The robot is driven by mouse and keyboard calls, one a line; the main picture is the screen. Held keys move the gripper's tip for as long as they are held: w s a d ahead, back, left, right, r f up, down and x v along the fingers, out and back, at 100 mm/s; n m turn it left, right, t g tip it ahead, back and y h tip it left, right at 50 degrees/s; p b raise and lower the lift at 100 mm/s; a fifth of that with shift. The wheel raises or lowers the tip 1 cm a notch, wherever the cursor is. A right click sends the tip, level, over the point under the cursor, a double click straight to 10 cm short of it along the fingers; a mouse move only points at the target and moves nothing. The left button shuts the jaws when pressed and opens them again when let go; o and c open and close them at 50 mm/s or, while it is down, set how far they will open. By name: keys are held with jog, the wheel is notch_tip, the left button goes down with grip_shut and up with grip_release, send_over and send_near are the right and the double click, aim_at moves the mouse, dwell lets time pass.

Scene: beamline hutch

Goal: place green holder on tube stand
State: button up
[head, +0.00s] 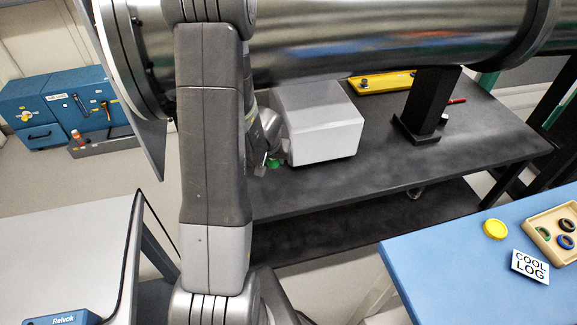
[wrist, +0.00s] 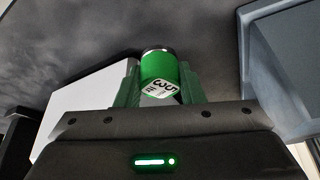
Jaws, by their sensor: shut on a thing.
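The green holder (wrist: 160,68) is a short green cylinder with a dark metallic top rim and a white label that seems to read 35. My gripper (wrist: 158,88) is shut on it, one finger on each side, in the wrist view. In the head view a bit of green (head: 273,163) shows at my gripper (head: 266,158), beside the white box on the dark table; my arm hides much of it. I cannot tell whether the holder touches the table. I cannot make out the tube stand for certain in either view.
A white box (head: 320,125) stands on the dark table (head: 400,165), right of my gripper. A large metal pipe (head: 380,35) runs above. A blue table (head: 450,260) holds a tray (head: 545,222) at right.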

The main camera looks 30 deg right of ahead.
aim_at(275, 180)
jog(key=shift+f+b, duration=3.9)
jog(key=shift+f, duration=0.5)
jog(key=shift+f, duration=0.15)
jog(key=o, duration=1)
jog(key=shift+r+p, duration=0.3)
jog(key=shift+r, duration=0.15)
jog(key=shift+p+v, duration=3.9)
jog(key=shift+v, duration=1.85)
